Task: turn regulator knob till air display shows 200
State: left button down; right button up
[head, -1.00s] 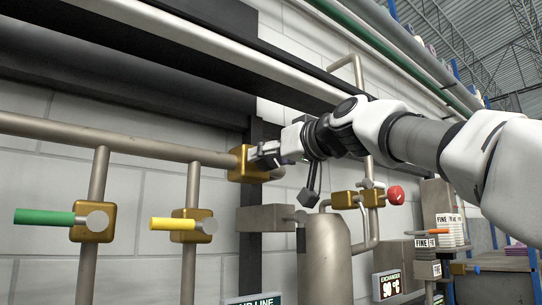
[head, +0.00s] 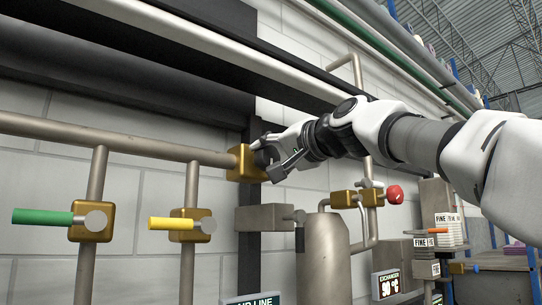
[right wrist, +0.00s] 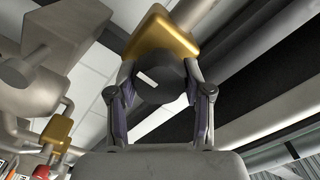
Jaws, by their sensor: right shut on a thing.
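The regulator is a brass block (head: 246,164) on the upper horizontal pipe in the head view. Its dark round knob (right wrist: 160,82) faces the camera in the right wrist view and carries a white mark. My right gripper (right wrist: 160,90) is shut on the knob, one finger on each side of it. It also shows in the head view (head: 275,160), where it hides most of the knob. The air display is not readable; only the top of an "AIR LINE" sign (head: 255,300) shows at the bottom edge. My left gripper is not in view.
A green-handled valve (head: 45,217) and a yellow-handled valve (head: 180,224) sit on vertical pipes at the left. A red knob (head: 395,194), a grey tank (head: 327,255) and an exchanger display (head: 386,284) stand below and right of my arm.

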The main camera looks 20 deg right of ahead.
jog(key=shift+r+m, duration=0.1)
jog(key=shift+m, duration=0.2)
jog(key=o, duration=0.9)
jog(key=shift+o, duration=1.3)
jog(key=shift+w, duration=0.15)
jog(key=shift+w+a+f, duration=0.2)
jog(key=shift+w, duration=0.05)
jog(key=shift+s+d, duration=0.15)
jog(key=shift+s, duration=0.1)
